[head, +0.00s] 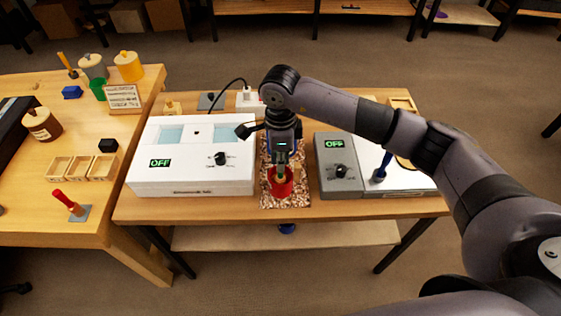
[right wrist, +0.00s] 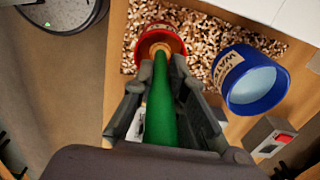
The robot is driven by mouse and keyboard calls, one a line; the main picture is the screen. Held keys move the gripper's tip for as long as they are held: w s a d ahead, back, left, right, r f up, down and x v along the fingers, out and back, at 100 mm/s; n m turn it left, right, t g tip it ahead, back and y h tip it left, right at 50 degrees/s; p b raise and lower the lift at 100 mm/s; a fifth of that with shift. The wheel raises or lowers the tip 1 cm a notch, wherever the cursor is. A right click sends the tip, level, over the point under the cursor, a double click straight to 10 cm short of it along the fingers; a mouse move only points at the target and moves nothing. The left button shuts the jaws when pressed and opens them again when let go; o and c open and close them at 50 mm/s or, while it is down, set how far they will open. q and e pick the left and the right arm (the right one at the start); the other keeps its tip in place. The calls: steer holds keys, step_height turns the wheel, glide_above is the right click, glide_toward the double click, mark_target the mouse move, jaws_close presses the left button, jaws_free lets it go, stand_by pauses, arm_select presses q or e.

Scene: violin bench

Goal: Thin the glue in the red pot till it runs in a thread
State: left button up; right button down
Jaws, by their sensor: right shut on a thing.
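The red pot (head: 281,188) stands on a speckled mat in the middle of the bench; it also shows in the right wrist view (right wrist: 146,52), with amber contents. My right gripper (head: 282,163) is over the pot, pointing down. In the right wrist view it is shut on a green-handled tool (right wrist: 160,115). The tool's far end reaches into the pot's mouth; its tip is hidden. How runny the glue is cannot be seen. A blue pot labelled WATER (right wrist: 250,80) stands beside the red pot, holding pale liquid. My left gripper is not in view.
A white box (head: 190,180) with an OFF display stands left of the mat (head: 268,203). A grey unit (head: 336,180), also showing OFF, stands right. A side table (head: 40,225) at left holds jars, small trays and a red-handled tool. My right arm crosses the right side.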

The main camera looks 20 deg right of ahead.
steer(key=shift+r+p, duration=2.15)
steer(key=shift+r, duration=2.85)
